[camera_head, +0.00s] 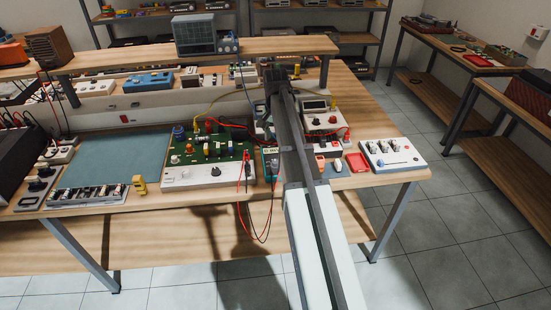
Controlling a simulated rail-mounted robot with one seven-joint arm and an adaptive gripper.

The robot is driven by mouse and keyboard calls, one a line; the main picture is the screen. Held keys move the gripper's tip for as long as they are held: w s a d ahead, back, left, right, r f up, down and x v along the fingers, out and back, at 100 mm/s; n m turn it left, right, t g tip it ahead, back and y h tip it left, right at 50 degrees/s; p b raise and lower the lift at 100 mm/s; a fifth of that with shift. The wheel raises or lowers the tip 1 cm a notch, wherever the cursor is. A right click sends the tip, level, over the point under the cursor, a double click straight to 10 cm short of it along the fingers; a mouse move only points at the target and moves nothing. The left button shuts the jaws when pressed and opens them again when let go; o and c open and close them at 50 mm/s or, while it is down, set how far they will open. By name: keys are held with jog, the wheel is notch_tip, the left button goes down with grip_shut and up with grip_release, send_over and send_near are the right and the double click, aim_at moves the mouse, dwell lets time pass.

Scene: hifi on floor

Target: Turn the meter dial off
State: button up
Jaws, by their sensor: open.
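A teal-edged handheld device (270,161), which looks like the meter, lies on the workbench just right of the green circuit board. My arm covers its right part, and its dial cannot be made out. Red and black leads hang over the bench edge beside it. My arm crosses the bench from the bottom of the view up to a dark joint near the back shelf. The fingers of my gripper are hidden or out of view, so its place relative to the meter cannot be told.
The green circuit board (209,157) stands left of the meter. A small instrument with a display (315,105), a red tray (357,162) and a white switch panel (392,155) are right of my arm. A blue-grey mat (115,157) is mostly bare. A raised shelf runs along the back.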

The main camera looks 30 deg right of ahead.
aim_at(275, 161)
notch_tip(275, 161, down, 11)
jog(key=shift+f+p, duration=0.2)
jog(key=shift+p, duration=1)
grip_shut()
